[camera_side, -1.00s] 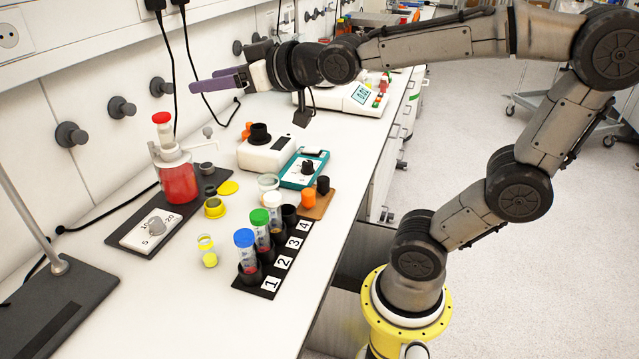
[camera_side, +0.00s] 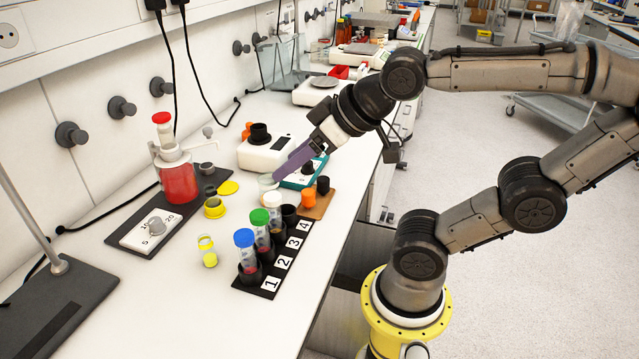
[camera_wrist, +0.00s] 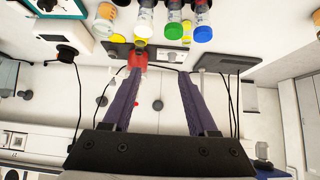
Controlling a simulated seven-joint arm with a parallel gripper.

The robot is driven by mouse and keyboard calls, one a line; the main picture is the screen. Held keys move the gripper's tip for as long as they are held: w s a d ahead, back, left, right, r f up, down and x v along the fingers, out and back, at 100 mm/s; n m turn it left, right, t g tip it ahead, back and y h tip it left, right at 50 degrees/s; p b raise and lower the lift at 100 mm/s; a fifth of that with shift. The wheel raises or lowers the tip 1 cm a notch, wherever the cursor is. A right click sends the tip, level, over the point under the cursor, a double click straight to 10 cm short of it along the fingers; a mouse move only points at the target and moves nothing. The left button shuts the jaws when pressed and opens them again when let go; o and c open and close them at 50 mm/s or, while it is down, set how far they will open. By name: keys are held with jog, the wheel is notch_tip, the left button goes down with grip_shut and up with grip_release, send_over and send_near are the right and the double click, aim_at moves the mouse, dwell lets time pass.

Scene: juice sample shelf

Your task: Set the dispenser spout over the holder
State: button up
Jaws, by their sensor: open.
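The dispenser (camera_side: 179,182) is a bottle of red liquid with a red-capped pump top, upright on a dark base plate at the left. Its thin spout (camera_side: 207,132) reaches out to the right. A small dark holder-like cup (camera_side: 209,190) stands just right of the bottle; whether the spout is above it, I cannot tell. My gripper (camera_side: 280,176) is open and empty, with purple fingers pointing down-left above the bench, well right of the dispenser. In the wrist view, the red bottle (camera_wrist: 138,60) shows beyond the left fingertip, apart from it.
A rack (camera_side: 269,275) numbered 1 to 4 holds capped tubes in front of the gripper. A teal device (camera_side: 300,178) and a white device (camera_side: 267,152) stand near the fingers. A dial plate (camera_side: 152,232) lies before the dispenser. A stand base (camera_side: 58,315) is at front left.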

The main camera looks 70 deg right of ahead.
jog(key=shift+s+a+f+g, duration=0.1)
jog(key=shift+s+f+g, duration=0.5)
jog(key=shift+s+f, duration=0.45)
jog(key=shift+s+a+f+g, duration=0.1)
jog(key=shift+s+f+g, duration=0.5)
jog(key=shift+s+f, duration=0.4)
jog(key=shift+s+r, duration=0.1)
jog(key=shift+r, duration=0.05)
